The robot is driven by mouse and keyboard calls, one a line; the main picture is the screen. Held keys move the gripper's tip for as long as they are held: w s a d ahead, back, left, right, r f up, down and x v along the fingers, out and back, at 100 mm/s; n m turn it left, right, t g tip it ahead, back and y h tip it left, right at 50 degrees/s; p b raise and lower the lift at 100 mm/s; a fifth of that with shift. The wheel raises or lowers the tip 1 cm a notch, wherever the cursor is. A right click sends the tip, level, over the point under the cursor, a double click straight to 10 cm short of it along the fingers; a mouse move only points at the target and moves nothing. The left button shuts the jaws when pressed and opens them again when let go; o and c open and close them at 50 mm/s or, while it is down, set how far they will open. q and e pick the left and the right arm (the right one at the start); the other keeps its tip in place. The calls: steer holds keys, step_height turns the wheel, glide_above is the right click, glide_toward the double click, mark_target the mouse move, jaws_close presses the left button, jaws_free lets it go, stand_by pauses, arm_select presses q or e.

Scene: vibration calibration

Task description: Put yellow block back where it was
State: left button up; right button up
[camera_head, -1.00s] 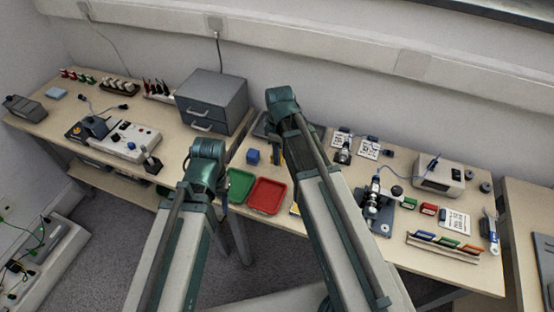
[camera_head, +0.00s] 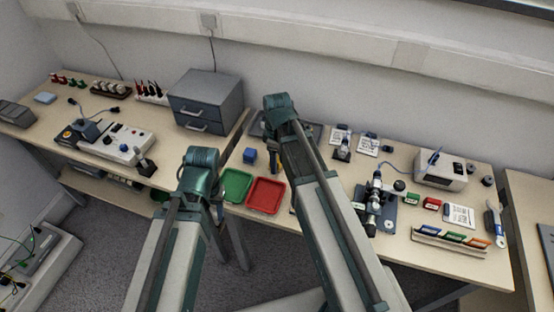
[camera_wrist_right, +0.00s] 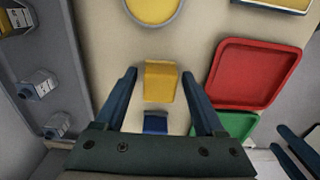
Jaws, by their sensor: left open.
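The yellow block (camera_wrist_right: 160,82) lies on the light table top in the right wrist view, between the fingers of my right gripper (camera_wrist_right: 160,76). The fingers are apart, with a narrow gap on each side of the block. In the head view my right gripper (camera_head: 275,161) points down at the table behind the blue block's right side, and I cannot make out the yellow block there. A blue block (camera_head: 249,156) sits close by; it also shows in the right wrist view (camera_wrist_right: 155,123). My left gripper (camera_head: 218,212) hangs by the green tray, open, partly hidden by its arm.
A green tray (camera_head: 236,186) and a red tray (camera_head: 265,196) lie at the table's front edge. A round yellow-filled dish (camera_wrist_right: 153,8) is near the yellow block.

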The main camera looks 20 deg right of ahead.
steer(key=shift+r, duration=0.2)
step_height(320, 180, up, 12)
steer(key=p, duration=1.2)
steer(key=s+a+m+h, duration=0.1)
steer(key=s+a+m, duration=0.6)
steer(key=s+a, duration=0.4)
steer(key=s, duration=0.3)
